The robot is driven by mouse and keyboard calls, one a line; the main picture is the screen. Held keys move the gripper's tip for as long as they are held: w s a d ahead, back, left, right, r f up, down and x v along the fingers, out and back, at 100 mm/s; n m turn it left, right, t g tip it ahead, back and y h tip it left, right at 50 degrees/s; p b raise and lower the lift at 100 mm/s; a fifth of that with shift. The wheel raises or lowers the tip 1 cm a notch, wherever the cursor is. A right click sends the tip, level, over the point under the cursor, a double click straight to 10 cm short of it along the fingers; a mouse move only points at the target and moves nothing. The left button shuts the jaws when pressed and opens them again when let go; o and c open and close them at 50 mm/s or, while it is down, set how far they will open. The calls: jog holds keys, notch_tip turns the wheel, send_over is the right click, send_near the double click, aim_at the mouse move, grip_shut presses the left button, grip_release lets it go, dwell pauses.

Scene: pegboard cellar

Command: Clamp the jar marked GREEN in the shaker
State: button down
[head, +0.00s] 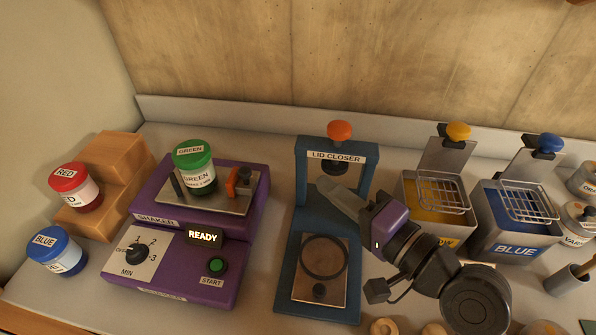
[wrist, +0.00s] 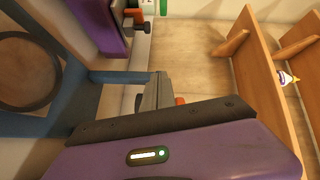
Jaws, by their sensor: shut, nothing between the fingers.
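The jar marked GREEN (head: 197,178), with a green lid, stands upright on the metal plate (head: 218,205) of the purple shaker (head: 258,205). A dark post is at its left. An orange clamp part (head: 238,183) with a dark knob is at its right; a small gap seems to show between this and the jar. The shaker's display (head: 203,235) reads READY. My gripper (head: 325,188) is shut and empty, in front of the blue lid closer, right of the shaker. In the wrist view, the shut fingers (wrist: 160,90) show, with the shaker's edge (wrist: 112,25) at the top.
The lid closer (head: 300,185) stands close to my gripper. The RED jar (head: 75,188) is on a wooden step, and the BLUE jar (head: 56,250) is left of the shaker. Yellow and blue tins (head: 515,250) stand at the right. A dial (head: 137,254) and START button (head: 218,265) are on the shaker's front.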

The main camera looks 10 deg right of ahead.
jog(key=f+g, duration=0.1)
jog(key=p, duration=0.2)
send_near(242, 180)
jog(key=w+d+r, duration=0.3)
jog(key=w+d, duration=0.1)
jog(key=shift+m+y, duration=0.3)
jog(key=shift+y, duration=0.1)
jog(key=shift+w+a+f+p, duration=0.1)
jog(key=shift+w+a, duration=0.05)
jog(key=shift+a, duration=0.55)
jog(key=shift+w+a+f+p, duration=0.1)
jog(key=shift+w+a, duration=0.05)
jog(key=shift+a, duration=0.55)
jog(key=shift+w+a+f+p, duration=0.1)
jog(key=shift+w+a, duration=0.05)
jog(key=shift+a, duration=0.55)
